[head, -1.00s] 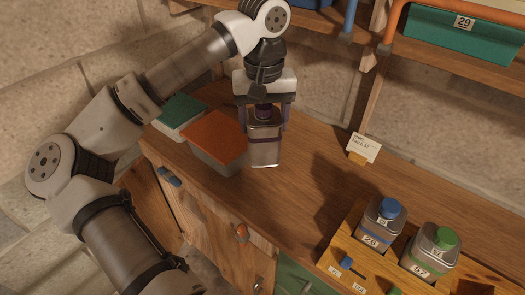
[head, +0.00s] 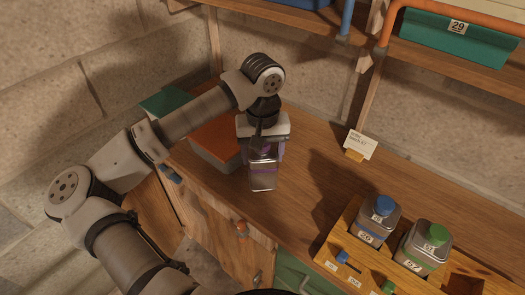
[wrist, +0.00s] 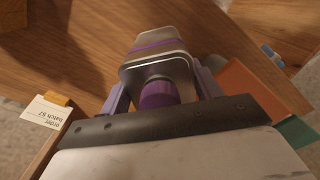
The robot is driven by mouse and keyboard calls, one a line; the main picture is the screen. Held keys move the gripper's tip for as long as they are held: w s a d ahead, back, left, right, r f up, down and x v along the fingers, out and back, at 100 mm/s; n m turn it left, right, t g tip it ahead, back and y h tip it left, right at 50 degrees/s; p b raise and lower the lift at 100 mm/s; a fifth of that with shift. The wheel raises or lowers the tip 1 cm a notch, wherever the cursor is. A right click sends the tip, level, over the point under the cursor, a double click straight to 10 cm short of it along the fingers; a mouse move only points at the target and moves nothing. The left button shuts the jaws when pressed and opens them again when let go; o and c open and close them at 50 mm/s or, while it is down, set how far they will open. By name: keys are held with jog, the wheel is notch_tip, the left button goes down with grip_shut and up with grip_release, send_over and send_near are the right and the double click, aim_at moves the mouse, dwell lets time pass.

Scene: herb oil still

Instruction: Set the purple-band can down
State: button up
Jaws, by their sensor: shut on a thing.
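The purple-band can (head: 263,183) is a metal can with a purple band and a purple cap. My gripper (head: 263,153) is shut on it near its top, and the can hangs roughly upright over the wooden bench. In the wrist view the can (wrist: 155,65) points away from me, with its purple cap (wrist: 158,94) between the fingers. Its base is close to the bench top (head: 315,205); I cannot tell whether it touches.
An orange-lidded box (head: 212,143) and a green one (head: 165,102) stand left of the can. A card (head: 359,145) stands at the back. A wooden rack (head: 340,240) holds a blue-capped can (head: 379,222) and a green-capped can (head: 425,245) at right. Bench between is clear.

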jog(key=shift+f+b, duration=0.15)
jog(key=shift+b, duration=0.15)
jog(key=o, duration=1.4)
notch_tip(320, 180, up, 12)
jog(key=shift+r+b, duration=0.2)
jog(key=shift+b, duration=0.65)
